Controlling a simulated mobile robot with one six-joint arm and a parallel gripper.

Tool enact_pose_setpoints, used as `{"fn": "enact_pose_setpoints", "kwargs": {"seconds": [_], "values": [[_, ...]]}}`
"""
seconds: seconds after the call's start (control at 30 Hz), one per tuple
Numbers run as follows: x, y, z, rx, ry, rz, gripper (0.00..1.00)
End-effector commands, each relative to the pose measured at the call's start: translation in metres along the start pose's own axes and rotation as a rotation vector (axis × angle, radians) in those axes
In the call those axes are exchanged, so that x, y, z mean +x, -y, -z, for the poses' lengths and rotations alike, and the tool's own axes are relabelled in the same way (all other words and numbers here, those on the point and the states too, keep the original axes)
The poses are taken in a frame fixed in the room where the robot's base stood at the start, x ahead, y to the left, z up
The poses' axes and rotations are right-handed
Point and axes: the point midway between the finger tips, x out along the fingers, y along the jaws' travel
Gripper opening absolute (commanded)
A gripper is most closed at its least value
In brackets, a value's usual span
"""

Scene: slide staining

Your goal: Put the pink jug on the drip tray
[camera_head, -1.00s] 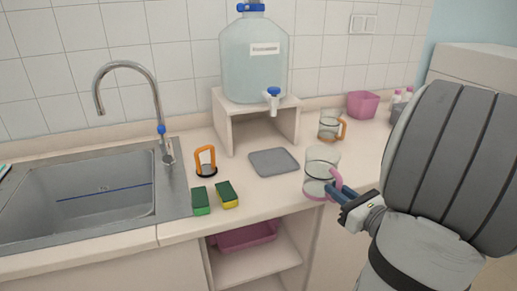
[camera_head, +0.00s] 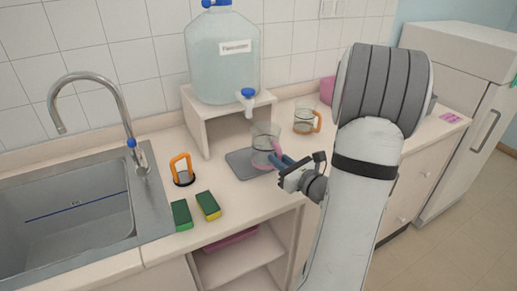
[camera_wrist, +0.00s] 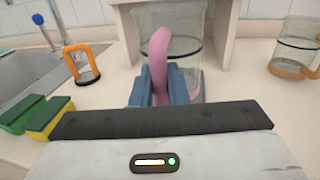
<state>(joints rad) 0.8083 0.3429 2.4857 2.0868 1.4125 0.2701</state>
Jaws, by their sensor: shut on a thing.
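The pink jug (camera_head: 264,146) is a clear beaker with a pink handle and pink base. It is upright over the right part of the grey drip tray (camera_head: 238,165); I cannot tell whether its base touches the tray. My gripper (camera_head: 288,162) comes from the right and is shut on the pink handle. In the wrist view, the blue fingers (camera_wrist: 165,88) clasp the handle of the jug (camera_wrist: 190,45), and the jug's body stands beyond them. The drip tray is mostly hidden there behind the jug and fingers.
A water container (camera_head: 222,55) with a blue-handled tap stands on a stand (camera_head: 196,122) behind the tray. An orange-handled jug (camera_head: 303,121) is to the right. An orange-handled tool (camera_head: 182,170), two sponges (camera_head: 208,205) and the sink (camera_head: 70,215) are left.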

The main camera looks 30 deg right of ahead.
Motion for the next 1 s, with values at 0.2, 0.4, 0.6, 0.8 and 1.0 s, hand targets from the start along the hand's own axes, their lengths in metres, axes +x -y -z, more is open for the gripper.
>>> {"fn": "enact_pose_setpoints", "kwargs": {"seconds": [0.2, 0.4, 0.6, 0.8, 1.0], "values": [[0.058, -0.002, 0.000, 0.000, 0.001, -0.007, 0.00], [0.083, -0.001, 0.001, 0.001, 0.000, -0.003, 0.00], [0.085, -0.001, 0.017, 0.004, -0.002, -0.001, 0.00], [0.085, -0.001, 0.035, 0.002, 0.000, -0.002, 0.00], [0.085, -0.001, 0.036, 0.000, 0.001, -0.002, 0.00]]}}
